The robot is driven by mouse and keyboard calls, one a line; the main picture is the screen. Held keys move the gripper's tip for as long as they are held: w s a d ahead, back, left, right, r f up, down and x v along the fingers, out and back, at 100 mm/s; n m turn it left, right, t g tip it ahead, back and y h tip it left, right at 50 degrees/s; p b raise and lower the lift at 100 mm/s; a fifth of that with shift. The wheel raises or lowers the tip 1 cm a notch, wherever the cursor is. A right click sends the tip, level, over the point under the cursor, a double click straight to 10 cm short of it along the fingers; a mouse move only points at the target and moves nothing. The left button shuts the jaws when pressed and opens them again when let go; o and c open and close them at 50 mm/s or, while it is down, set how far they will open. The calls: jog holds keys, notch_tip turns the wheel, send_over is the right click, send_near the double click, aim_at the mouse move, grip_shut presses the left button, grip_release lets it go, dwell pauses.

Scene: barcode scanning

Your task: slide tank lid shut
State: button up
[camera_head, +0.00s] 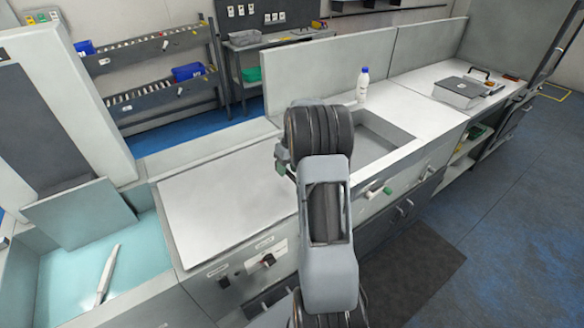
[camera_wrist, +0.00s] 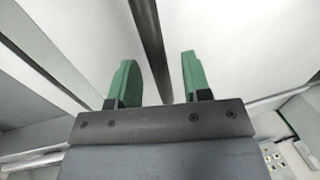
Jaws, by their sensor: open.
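A broad flat white panel (camera_head: 225,195), which looks like the tank lid, lies on the counter left of my arm. An open rectangular recess (camera_head: 375,145), which looks like the tank opening, shows to the right, partly hidden behind my arm. My gripper (camera_head: 281,165) is near the panel's right end, mostly hidden by my wrist. In the wrist view my gripper (camera_wrist: 158,65) is open, with two green fingers apart. A dark bar (camera_wrist: 150,40) runs between the fingers in that picture, against white surfaces. I cannot tell whether the fingers touch it.
A teal-floored basin (camera_head: 70,285) at the lower left holds a pale elongated tool (camera_head: 107,272). A white bottle (camera_head: 362,85) stands behind the recess. A grey box (camera_head: 457,92) sits on the right counter. A low partition (camera_head: 330,65) runs behind. Floor at right is clear.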

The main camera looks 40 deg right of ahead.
jog(key=shift+c, duration=0.4)
grip_shut()
